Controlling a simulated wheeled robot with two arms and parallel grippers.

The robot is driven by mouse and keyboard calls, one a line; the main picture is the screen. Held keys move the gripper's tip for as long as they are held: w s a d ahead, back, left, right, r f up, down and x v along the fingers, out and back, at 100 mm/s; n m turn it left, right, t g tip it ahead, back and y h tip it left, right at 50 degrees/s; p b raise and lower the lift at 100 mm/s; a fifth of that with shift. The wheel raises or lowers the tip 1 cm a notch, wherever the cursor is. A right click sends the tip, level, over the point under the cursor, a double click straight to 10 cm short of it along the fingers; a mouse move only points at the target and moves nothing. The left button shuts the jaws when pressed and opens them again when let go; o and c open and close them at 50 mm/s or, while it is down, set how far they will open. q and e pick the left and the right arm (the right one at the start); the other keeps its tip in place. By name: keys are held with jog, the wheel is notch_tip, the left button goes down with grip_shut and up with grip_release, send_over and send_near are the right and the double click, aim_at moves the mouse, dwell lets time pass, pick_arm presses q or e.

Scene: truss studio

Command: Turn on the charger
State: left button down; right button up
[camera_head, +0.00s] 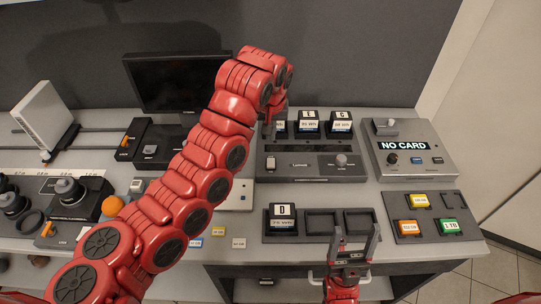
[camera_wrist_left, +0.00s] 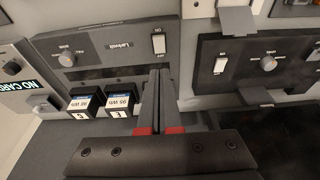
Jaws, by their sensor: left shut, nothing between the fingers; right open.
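The charger (camera_head: 318,177) is a grey unit at the middle of the table with labelled batteries (camera_head: 341,122) standing in its rear slots. On its front panel are a white rocker switch (camera_head: 270,162) at left and a round knob (camera_head: 341,160) at right. In the left wrist view the switch (camera_wrist_left: 159,43) shows just beyond the fingertips; its on or off position is unclear. My left gripper (camera_head: 268,128) is shut and empty, above the charger's rear left, partly hidden by its own wrist. Its fingers (camera_wrist_left: 159,75) appear apart from the switch. My right gripper (camera_head: 356,238) is open and empty.
A battery tray (camera_head: 303,238) with one battery marked D (camera_head: 283,217) lies in front, near my right gripper. A card reader (camera_head: 410,160) reading NO CARD stands right, with a card tray (camera_head: 400,203) below it. A monitor (camera_head: 175,82) stands behind my left arm.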

pick_arm(q)
jog(key=b, duration=0.1)
send_over(271, 165)
jog(key=s, duration=0.1)
jog(key=s+x, duration=0.2)
jog(key=x, duration=0.5)
jog(key=p+x, duration=0.2)
jog(key=x, duration=0.1)
jog(key=p+x, duration=0.1)
jog(key=x, duration=0.1)
jog(key=shift+s+a+f, duration=0.1)
jog(key=shift+s+f, duration=0.25)
jog(key=shift+f, duration=0.65)
jog(key=shift+f, duration=0.1)
